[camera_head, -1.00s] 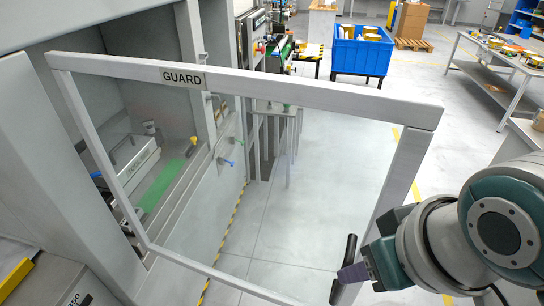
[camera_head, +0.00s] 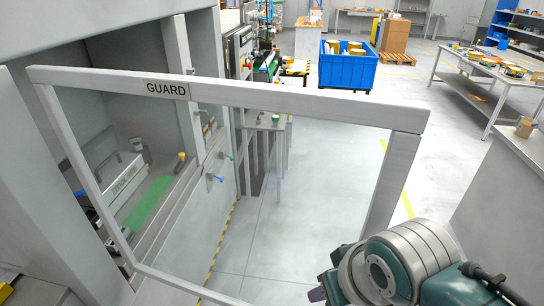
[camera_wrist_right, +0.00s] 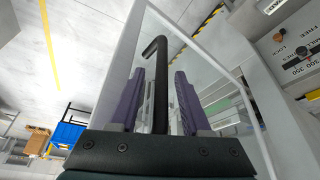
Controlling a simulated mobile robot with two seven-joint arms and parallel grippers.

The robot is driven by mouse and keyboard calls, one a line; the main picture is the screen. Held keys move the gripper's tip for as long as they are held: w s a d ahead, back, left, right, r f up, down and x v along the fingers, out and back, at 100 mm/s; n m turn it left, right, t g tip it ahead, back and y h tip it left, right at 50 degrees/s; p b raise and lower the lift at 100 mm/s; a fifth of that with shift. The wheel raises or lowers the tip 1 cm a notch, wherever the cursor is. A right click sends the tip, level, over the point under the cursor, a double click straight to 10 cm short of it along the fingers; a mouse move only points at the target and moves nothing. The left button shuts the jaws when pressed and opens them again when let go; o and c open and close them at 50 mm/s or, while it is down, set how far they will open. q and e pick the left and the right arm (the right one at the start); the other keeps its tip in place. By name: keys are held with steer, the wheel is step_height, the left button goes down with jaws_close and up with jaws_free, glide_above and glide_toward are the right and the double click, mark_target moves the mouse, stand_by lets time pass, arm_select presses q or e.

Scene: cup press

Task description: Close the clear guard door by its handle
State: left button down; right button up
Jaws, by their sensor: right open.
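The clear guard door (camera_head: 300,102) has a light grey frame marked GUARD and stands open, swung out from the machine across the head view. Its black bar handle (camera_wrist_right: 161,90) shows in the right wrist view, bent over at its far end. My right gripper (camera_wrist_right: 157,78) has its two purple fingers on either side of the handle, open, with gaps visible. In the head view my right gripper (camera_head: 317,292) is at the bottom edge by the door's outer post, mostly hidden by my wrist, and the handle cannot be made out. My left gripper is not in view.
A grey counter (camera_head: 515,165) stands at right. A blue bin (camera_head: 347,68) and a table (camera_head: 495,75) are farther back. The floor between is clear.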

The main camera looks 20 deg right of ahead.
jaws_close()
stand_by(0.3)
stand_by(1.1)
